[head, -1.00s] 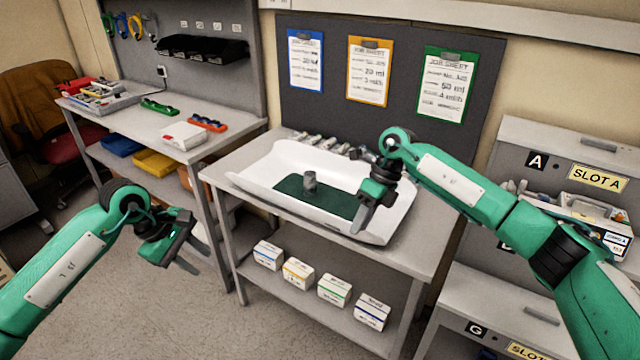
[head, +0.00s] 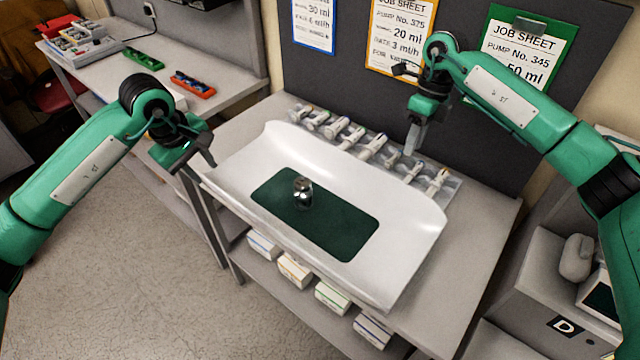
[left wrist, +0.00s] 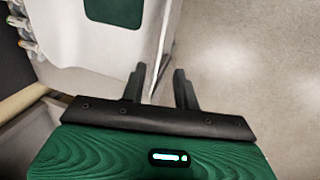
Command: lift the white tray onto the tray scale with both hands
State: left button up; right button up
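The white tray (head: 405,240) is a wide curved pan with raised ends on the grey table. A dark green panel (head: 340,228) lies in its middle, with a small metal cylinder (head: 302,193) standing on it. My left gripper (head: 197,162) is beside the tray's left end, apart from it. In the left wrist view its fingers (left wrist: 158,80) are spread and empty, with the white tray (left wrist: 105,45) beyond. My right gripper (head: 413,140) is above the tray's back edge, pointing down. Whether its fingers are apart cannot be told. I cannot make out a separate tray scale.
Several syringes (head: 372,147) lie in a clear holder behind the tray. Small boxes (head: 332,297) stand on the shelf below. A side bench (head: 110,75) is at the left. A unit marked D (head: 563,325) is at the right. The table (head: 475,240) is bare right of the tray.

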aim_at(228, 200)
pick_arm(q)
jog(key=shift+w, duration=0.1)
jog(key=shift+d, duration=0.1)
